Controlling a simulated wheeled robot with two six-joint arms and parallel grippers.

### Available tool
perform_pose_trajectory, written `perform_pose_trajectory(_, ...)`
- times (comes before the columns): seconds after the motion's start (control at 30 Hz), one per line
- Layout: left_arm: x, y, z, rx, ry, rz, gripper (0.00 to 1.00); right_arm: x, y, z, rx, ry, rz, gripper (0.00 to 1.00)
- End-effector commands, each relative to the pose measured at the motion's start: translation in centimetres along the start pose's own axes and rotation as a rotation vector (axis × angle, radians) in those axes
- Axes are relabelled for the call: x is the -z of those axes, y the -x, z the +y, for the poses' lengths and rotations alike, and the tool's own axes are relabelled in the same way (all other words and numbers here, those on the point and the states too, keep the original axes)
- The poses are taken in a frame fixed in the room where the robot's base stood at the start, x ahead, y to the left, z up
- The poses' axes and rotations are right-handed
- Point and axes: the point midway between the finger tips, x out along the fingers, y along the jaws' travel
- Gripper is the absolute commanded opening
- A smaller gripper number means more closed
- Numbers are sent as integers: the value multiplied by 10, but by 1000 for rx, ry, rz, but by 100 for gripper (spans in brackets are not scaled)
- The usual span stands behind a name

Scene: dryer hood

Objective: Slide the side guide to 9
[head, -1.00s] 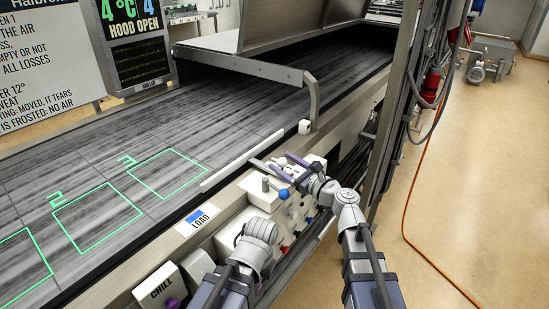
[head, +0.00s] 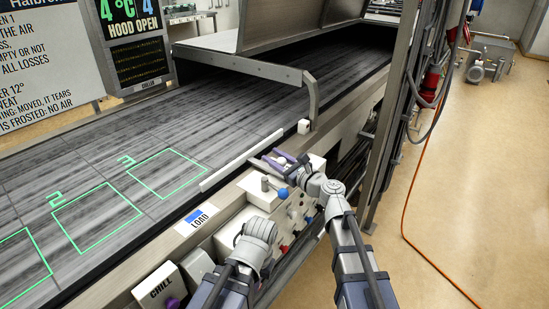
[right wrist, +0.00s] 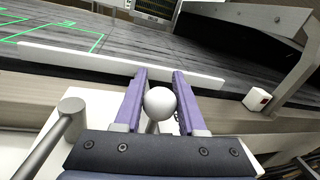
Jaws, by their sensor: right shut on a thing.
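The side guide is a long white bar (head: 240,161) along the near edge of the dark belt; it also shows in the right wrist view (right wrist: 110,65). A round white knob (right wrist: 160,103) on a short stem stands on the near side of the bar. My right gripper (right wrist: 160,82), with purple fingers, is shut on this knob, one finger on each side. In the head view my right gripper (head: 275,161) is just beside the bar. My left arm shows at the bottom, but its fingers do not show. No number 9 or scale is readable.
The raised hood (head: 250,62) has a bent bracket near the bar's far end. Green outlined squares (head: 167,174) on the belt are empty.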

Motion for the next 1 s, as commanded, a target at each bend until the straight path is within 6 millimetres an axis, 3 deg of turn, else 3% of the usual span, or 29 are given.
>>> perform_pose_trajectory(0.03,0,0,0,0,0,0,0,0,0,0,0,0,0,28)
perform_pose_trajectory(0.3,0,0,0,0,0,0,0,0,0,0,0,0,0,0)
perform_pose_trajectory(1.0,0,0,0,0,0,0,0,0,0,0,0,0,0,0)
